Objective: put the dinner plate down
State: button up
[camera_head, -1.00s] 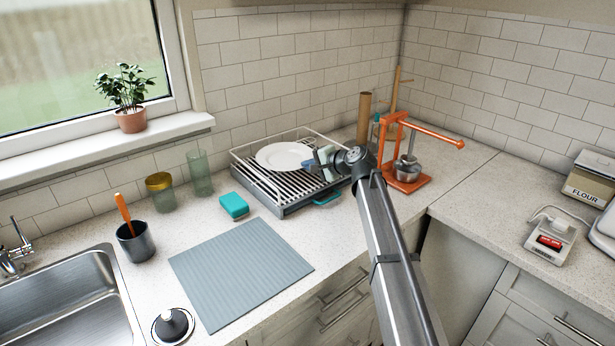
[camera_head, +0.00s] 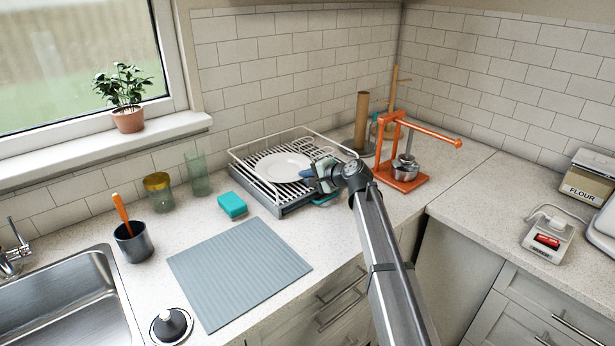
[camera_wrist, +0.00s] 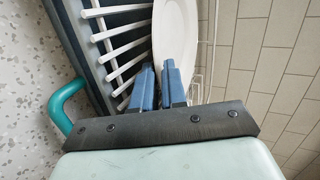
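The white dinner plate (camera_head: 278,166) lies roughly flat over the slats of the dish rack (camera_head: 262,196). In the wrist view the plate (camera_wrist: 174,35) runs up from the fingers, beside the rack's white bars (camera_wrist: 112,45). My gripper (camera_head: 308,173) is at the plate's right edge. Its blue fingers (camera_wrist: 160,86) are close together and shut on the plate's rim. The plate is very low over the rack; I cannot tell whether it rests on the slats.

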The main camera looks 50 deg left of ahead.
jog(key=shift+r, duration=0.15)
jog(key=v, duration=1.2)
dwell(0.4)
